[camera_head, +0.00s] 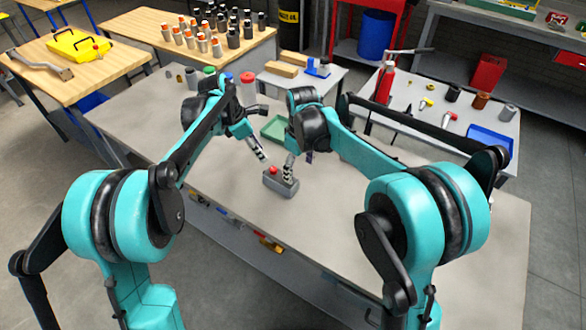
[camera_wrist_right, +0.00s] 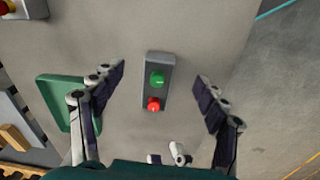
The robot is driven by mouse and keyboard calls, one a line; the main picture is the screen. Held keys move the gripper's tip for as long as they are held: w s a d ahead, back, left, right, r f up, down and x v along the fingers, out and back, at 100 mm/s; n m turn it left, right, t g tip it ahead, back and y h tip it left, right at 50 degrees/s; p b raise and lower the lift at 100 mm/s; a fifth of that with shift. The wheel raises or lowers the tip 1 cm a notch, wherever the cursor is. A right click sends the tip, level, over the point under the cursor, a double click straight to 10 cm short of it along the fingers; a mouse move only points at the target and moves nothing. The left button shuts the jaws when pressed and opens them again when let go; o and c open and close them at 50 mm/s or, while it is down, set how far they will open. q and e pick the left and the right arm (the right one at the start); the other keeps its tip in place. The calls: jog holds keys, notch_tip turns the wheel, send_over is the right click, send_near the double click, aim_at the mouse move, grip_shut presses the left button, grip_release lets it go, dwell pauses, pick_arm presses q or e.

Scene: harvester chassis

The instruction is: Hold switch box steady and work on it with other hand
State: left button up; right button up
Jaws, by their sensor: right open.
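The switch box (camera_head: 283,184) is a small grey box on the workbench (camera_head: 340,215), with a red button visible. In the right wrist view the switch box (camera_wrist_right: 155,68) shows a green button above a red one. My right gripper (camera_head: 298,163) is over the box, fingers spread. In the wrist view the right gripper (camera_wrist_right: 158,83) is open, with one finger on each side of the box and clear gaps. My left gripper (camera_head: 262,133) is to the left of the box, its fingers spread apart and empty. One finger points toward the box; contact cannot be made out.
A green tray (camera_head: 268,129) lies behind the box; it also shows in the wrist view (camera_wrist_right: 43,88). Small cans and parts stand at the bench's far left edge. A white table (camera_head: 410,100) with tools and a blue tray (camera_head: 490,140) stands behind right.

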aim_at(293, 184)
jog(key=w+a+f, duration=0.1)
jog(key=f+n, duration=0.1)
jog(key=shift+w+a+f+g, duration=0.3)
jog(key=shift+w+a+f, duration=0.1)
jog(key=shift+f, duration=3.9)
grip_shut()
